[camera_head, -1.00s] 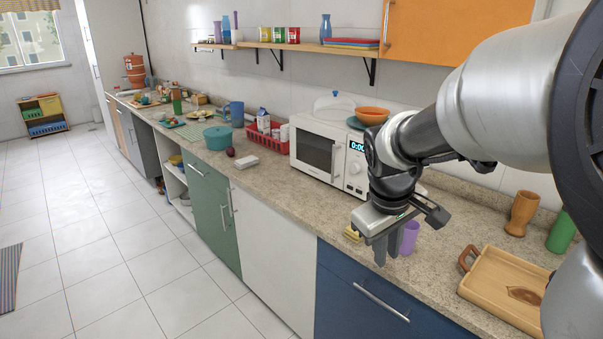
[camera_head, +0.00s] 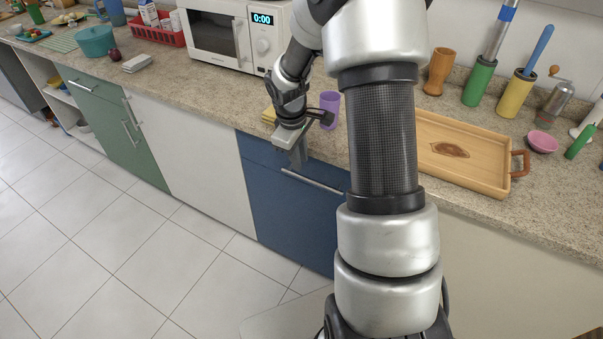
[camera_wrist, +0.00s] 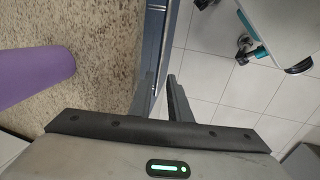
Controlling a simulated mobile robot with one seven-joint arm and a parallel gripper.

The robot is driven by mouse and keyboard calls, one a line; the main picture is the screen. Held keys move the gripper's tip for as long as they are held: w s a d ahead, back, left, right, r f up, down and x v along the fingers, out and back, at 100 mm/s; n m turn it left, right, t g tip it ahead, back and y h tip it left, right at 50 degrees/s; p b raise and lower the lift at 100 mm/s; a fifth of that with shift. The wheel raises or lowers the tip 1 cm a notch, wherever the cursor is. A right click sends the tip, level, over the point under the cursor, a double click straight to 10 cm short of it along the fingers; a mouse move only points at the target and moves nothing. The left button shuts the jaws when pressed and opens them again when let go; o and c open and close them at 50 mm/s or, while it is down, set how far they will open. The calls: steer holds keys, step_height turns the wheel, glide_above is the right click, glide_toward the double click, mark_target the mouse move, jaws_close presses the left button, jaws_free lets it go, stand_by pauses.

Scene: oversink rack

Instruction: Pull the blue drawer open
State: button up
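The blue drawer (camera_head: 262,152) is at the top of the blue cabinet under the counter. It looks closed, its front in line with the panel below. Its long silver bar handle (camera_head: 318,183) runs along the front. My gripper (camera_head: 298,158) points down just in front of the counter edge, over the left part of the handle. In the wrist view my gripper (camera_wrist: 163,97) has its two fingers apart, with the blue drawer front (camera_wrist: 154,40) running up beside and between them. I cannot tell whether the fingers touch the handle.
A wooden tray (camera_head: 432,175) lies to the right, partly behind my arm. The white microwave (camera_head: 215,35) is behind. Floor in front of the cabinets is clear.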

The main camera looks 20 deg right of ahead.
mark_target(303, 177)
steer(key=f, duration=0.4)
steer(key=d+f+b, duration=0.1)
steer(key=f, duration=0.1)
steer(key=shift+w+f, duration=0.35)
steer(key=shift+w, duration=0.05)
jaws_close()
